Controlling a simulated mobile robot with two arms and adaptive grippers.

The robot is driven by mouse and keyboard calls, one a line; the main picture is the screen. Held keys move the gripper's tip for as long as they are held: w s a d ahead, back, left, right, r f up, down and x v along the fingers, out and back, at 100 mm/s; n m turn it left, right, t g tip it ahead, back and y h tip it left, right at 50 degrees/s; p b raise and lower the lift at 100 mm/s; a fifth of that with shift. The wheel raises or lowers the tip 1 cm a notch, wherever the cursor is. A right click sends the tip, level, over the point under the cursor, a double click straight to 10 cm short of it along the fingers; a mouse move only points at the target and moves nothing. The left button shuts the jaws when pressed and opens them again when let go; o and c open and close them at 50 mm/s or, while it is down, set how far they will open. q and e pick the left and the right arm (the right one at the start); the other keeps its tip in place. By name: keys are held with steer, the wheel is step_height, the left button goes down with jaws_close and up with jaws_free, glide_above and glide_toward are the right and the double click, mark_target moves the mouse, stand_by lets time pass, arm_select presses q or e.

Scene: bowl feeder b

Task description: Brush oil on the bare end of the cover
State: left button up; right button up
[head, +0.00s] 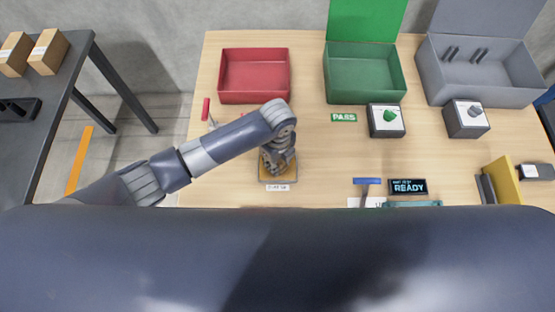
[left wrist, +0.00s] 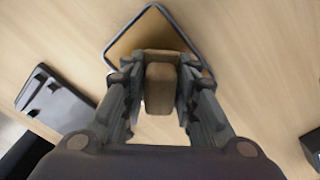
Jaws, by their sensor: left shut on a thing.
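My left gripper (left wrist: 160,85) is shut on a brown block-shaped thing (left wrist: 159,90), perhaps a brush handle. In the head view the gripper (head: 278,168) points down over a small tray with a dark rim (head: 262,178) and a yellow-brown inside. The tray's rim also shows in the left wrist view (left wrist: 112,42), behind the fingers. The lower end of the held thing is hidden, so I cannot tell whether it touches the tray. I cannot make out the cover or its bare end. My right gripper is not in view.
A red bin (head: 254,98), a green box (head: 365,95) and a grey box (head: 485,93) stand along the back. A READY display (head: 408,187) is at the front.

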arm_select(q)
steer(key=shift+f+b, duration=0.3)
steer(key=shift+f, duration=0.2)
stand_by(0.6)
steer(key=shift+f, duration=0.1)
stand_by(1.5)
steer(key=shift+p, duration=0.3)
step_height(320, 180, up, 7)
steer(key=p, duration=0.7)
steer(key=shift+p, duration=0.3)
